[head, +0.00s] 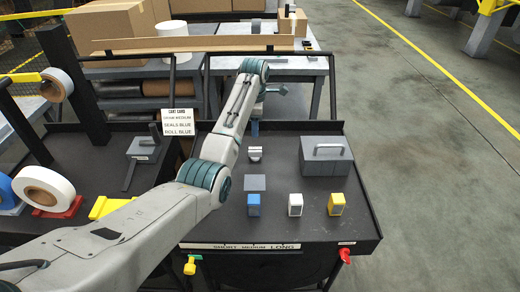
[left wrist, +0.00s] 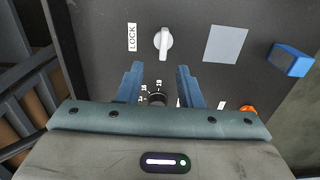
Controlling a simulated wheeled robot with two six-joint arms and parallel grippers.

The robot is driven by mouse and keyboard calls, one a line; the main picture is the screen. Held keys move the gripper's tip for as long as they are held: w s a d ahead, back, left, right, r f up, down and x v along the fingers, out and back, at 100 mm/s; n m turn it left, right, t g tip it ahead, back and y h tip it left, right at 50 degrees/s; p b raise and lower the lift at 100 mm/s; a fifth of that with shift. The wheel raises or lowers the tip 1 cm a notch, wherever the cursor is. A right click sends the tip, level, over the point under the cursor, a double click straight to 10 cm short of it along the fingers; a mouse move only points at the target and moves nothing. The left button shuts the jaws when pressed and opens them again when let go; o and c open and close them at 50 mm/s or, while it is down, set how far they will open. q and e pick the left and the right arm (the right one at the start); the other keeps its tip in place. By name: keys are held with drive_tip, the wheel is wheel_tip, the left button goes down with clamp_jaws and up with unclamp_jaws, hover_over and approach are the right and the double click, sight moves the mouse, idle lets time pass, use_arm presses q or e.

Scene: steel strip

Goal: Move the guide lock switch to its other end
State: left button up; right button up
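The guide lock switch is a white knob (left wrist: 163,41) on the dark panel in the left wrist view, beside a white LOCK label (left wrist: 131,37). In the head view it is a small pale piece (head: 255,153) near the far side of the cart tray. My left gripper (left wrist: 158,76) is open, its two blue fingers apart with nothing held. The switch lies just beyond the fingertips, apart from them. A dark dial with white marks (left wrist: 157,98) shows between the fingers, partly hidden. In the head view my forearm hides most of the left gripper (head: 254,128). My right gripper is not in view.
A grey square plate (head: 255,183) and blue (head: 254,205), white (head: 295,205) and yellow (head: 336,204) blocks are on the tray (head: 358,224). A grey box with a handle (head: 325,158) stands at the right. A sign (head: 178,122) stands left of my arm.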

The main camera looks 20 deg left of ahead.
sight(255, 151)
use_arm(q)
drive_tip(key=f, duration=0.2)
drive_tip(key=f+p, duration=0.1)
drive_tip(key=f, duration=0.5)
drive_tip(key=shift+s+f+p, duration=0.25)
drive_tip(key=shift+s+p, duration=0.05)
drive_tip(key=shift+s, duration=0.05)
drive_tip(key=shift+s+f, duration=0.1)
drive_tip(key=shift+f, duration=0.55)
clamp_jaws()
